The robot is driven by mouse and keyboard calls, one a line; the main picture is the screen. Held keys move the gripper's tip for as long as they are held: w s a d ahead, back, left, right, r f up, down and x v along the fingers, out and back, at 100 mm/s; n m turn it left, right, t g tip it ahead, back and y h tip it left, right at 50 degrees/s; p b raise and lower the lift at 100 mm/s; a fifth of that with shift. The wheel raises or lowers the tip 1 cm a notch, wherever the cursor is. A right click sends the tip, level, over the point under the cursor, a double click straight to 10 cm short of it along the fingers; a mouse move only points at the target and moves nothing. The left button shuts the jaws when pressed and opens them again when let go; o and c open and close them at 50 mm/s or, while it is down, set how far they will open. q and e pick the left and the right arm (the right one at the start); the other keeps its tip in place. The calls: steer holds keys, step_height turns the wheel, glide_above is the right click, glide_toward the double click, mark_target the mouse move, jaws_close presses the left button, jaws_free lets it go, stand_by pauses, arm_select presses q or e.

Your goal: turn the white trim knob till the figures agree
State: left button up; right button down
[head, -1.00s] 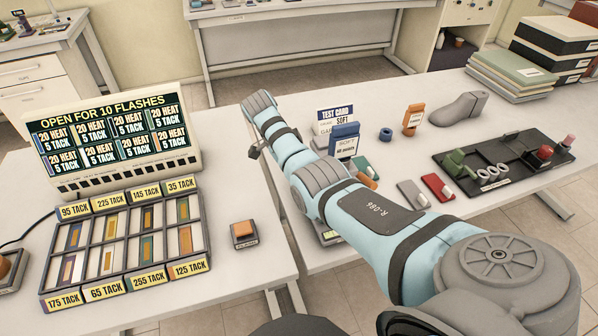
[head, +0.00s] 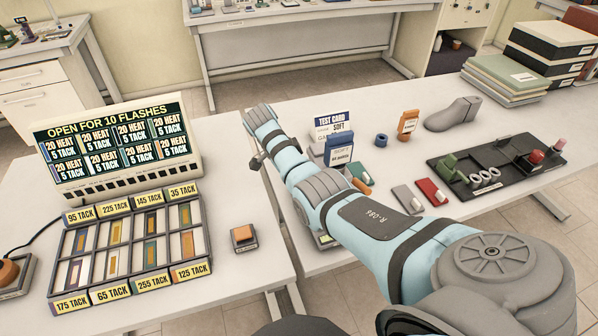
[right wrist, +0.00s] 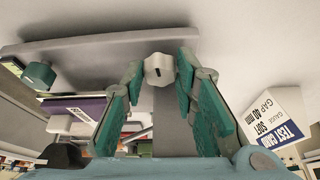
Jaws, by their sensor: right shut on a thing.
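The white trim knob (right wrist: 158,69), with a dark mark on its face, shows in the right wrist view between my right gripper's green fingertips. My right gripper (right wrist: 159,76) is shut on it. In the head view my right arm crosses the table and hides the knob and that gripper. A small device with a pale green window (head: 326,238) peeks out beside the arm; its figures cannot be read. The test card (head: 333,124) stands behind the arm; in the right wrist view it reads "SOFT" and "GAUGE GAP 40 mm". My left gripper is not in view.
A lit panel (head: 116,148) and a tray of labelled strips (head: 62,278) stand at the left, with an orange button (head: 243,233) beside them. A blue box (head: 340,150), grey shoe last (head: 453,114) and black fixture tray (head: 497,186) lie beyond the arm.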

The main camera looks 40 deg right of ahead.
steer(key=n+p, duration=0.2)
steer(key=p, duration=0.1)
steer(key=shift+s+a+r+t+p, duration=0.2)
steer(key=shift+s+t+p, duration=0.1)
steer(key=shift+t, duration=0.1)
steer(key=shift+w+f+n, duration=0.1)
steer(key=shift+f+n, duration=0.05)
steer(key=shift+n, duration=0.45)
steer(key=shift+f+n+t+p, duration=0.15)
steer(key=shift+n+t+p, duration=0.15)
steer(key=shift+n+t, duration=0.35)
steer(key=shift+s+d+n+t, duration=0.1)
steer(key=shift+n+t, duration=0.1)
steer(key=shift+n, duration=0.55)
steer(key=shift+s+n+t, duration=0.1)
steer(key=shift+n+t, duration=0.05)
steer(key=shift+n, duration=0.55)
steer(key=c, duration=1.3)
jaws_free()
